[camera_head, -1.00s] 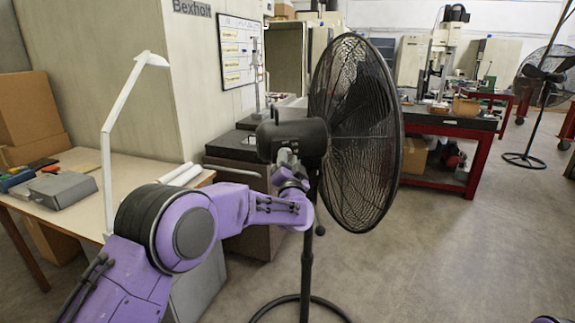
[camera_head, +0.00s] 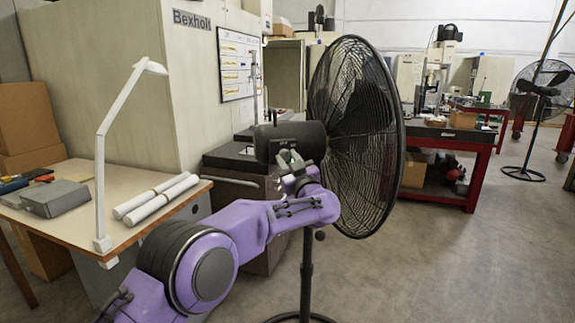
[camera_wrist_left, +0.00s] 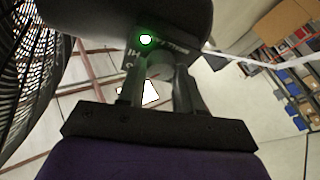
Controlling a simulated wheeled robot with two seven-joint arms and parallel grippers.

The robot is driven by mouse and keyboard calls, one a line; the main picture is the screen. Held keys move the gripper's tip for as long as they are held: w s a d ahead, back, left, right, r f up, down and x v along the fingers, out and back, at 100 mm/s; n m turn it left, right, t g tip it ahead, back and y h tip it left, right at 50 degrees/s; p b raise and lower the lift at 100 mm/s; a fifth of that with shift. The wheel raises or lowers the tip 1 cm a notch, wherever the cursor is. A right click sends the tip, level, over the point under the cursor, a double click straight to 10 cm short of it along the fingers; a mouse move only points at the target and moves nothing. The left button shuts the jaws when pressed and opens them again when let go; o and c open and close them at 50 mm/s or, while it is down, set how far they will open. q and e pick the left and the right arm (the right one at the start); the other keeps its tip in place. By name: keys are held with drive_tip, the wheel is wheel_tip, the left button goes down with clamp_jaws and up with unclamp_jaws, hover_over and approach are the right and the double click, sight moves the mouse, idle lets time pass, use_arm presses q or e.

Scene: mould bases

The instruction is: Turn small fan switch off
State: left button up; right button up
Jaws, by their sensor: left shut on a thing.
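The black pedestal fan (camera_head: 352,135) stands in front of me, its round caged head facing right and its motor housing (camera_head: 292,138) to the left. My left gripper (camera_head: 290,157) is at the underside of that housing. In the left wrist view its fingers (camera_wrist_left: 160,76) close together on the small fan switch (camera_wrist_left: 160,70), a small knob mostly hidden between the fingertips. A green light (camera_wrist_left: 146,38) glows on the housing just above it, beside white markings too blurred to read. My right gripper is out of view.
A wooden table (camera_head: 150,220) with a white lamp (camera_head: 102,160), white rolls (camera_head: 155,195) and a grey box (camera_head: 57,198) is at left. A dark cabinet (camera_head: 235,180) is behind the fan. A red workbench (camera_head: 475,165) and another fan (camera_head: 530,110) are at right.

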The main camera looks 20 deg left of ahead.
use_arm(q)
drive_tip(key=n+g, duration=0.1)
drive_tip(key=n, duration=0.2)
drive_tip(key=shift+d+y, duration=0.1)
drive_tip(key=shift+y, duration=0.3)
drive_tip(key=shift+w+n+g+p, duration=0.15)
drive_tip(key=shift+n+g, duration=0.3)
drive_tip(key=shift+n, duration=0.55)
drive_tip(key=shift+s+n+g+p, duration=0.15)
drive_tip(key=shift+n+g, duration=0.3)
drive_tip(key=shift+n, duration=0.55)
drive_tip(key=shift+w, duration=0.1)
drive_tip(key=o, duration=1)
drive_tip(key=shift+r, duration=0.1)
drive_tip(key=shift+o, duration=0.2)
drive_tip(key=b+v, duration=0.4)
drive_tip(key=v, duration=0.6)
drive_tip(key=shift+d, duration=0.25)
drive_tip(key=shift+n, duration=0.3)
